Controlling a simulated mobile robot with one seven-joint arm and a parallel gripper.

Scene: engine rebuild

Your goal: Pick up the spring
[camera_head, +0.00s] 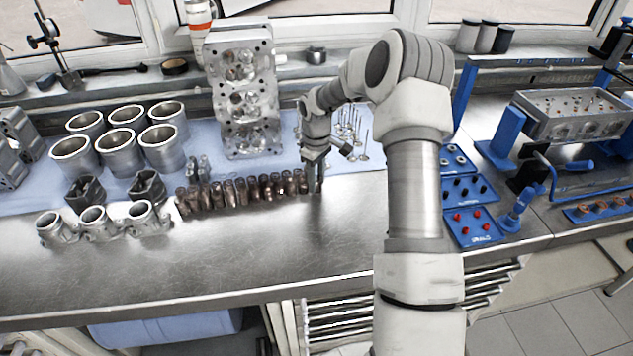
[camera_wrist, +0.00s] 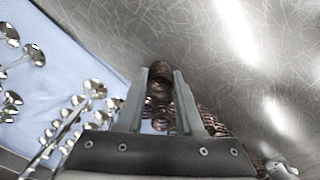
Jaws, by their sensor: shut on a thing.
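A row of dark brown coil springs (camera_head: 240,192) stands on the steel bench in the head view. My gripper (camera_head: 314,188) is at the right end of this row, pointing down close to the bench top. In the wrist view, my gripper (camera_wrist: 160,85) has its two fingers shut on a brown spring (camera_wrist: 160,70) that shows between the fingertips. More springs (camera_wrist: 215,122) show behind and to the right of the fingers. In the head view the held spring is mostly hidden by the fingers. I cannot tell whether it touches the bench.
Several valves (camera_head: 352,130) stand on the blue mat, right behind my gripper; they show at left in the wrist view (camera_wrist: 95,90). A cylinder head (camera_head: 243,95) leans behind the row. The bench front is bare.

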